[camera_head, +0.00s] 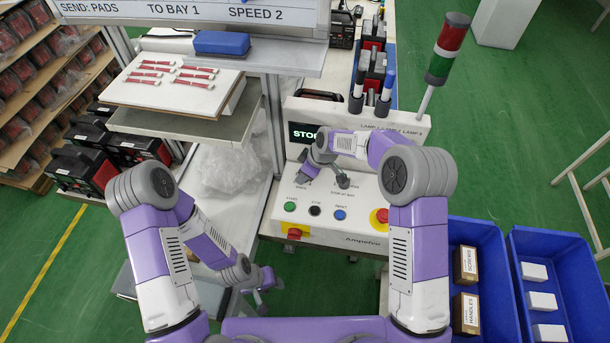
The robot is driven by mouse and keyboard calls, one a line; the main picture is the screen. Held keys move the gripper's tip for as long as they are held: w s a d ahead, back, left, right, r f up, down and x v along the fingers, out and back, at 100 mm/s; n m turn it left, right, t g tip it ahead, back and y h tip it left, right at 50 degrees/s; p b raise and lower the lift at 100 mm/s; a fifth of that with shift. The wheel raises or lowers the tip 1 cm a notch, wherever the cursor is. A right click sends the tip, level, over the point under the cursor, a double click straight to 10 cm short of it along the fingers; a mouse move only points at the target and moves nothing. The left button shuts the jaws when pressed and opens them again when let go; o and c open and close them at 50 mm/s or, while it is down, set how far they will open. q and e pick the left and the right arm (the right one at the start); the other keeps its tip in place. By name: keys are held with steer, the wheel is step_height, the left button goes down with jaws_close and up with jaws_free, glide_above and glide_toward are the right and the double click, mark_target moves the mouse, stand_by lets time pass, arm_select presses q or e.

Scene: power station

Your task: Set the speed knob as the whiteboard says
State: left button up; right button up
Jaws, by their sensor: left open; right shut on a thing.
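The whiteboard (190,10) at the top left reads "SEND: PADS", "TO BAY 1", "SPEED 2". The white control panel (365,215) stands in the middle, with a dark display (303,133) whose text begins "STO". My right gripper (304,177) is over the panel's left part, above the label that seems to read "SPEED", shut on what appears to be the speed knob. The gripper hides the knob, so its setting cannot be read. A grey knob-like part (343,181) shows just to its right. My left gripper (260,297) is low, open and empty, left of the panel.
Green, black and blue buttons (340,214) line the panel front; a red emergency button (380,217) is at right. A signal tower (447,50) rises behind. Blue bins (545,250) with boxes stand right. A shelf with red-and-white parts (170,85) is left.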

mark_target(308, 187)
steer(key=m+t+b, duration=0.1)
steer(key=m, duration=0.2)
steer(key=shift+a+h, duration=0.1)
steer(key=shift+h, duration=0.3)
steer(key=shift+s+m+t+h, duration=0.1)
steer(key=shift+m+t+h, duration=0.4)
steer(key=shift+m, duration=1.5)
steer(key=o, duration=1)
steer(key=shift+r, duration=0.15)
steer(key=v, duration=0.7)
steer(key=shift+r, duration=0.2)
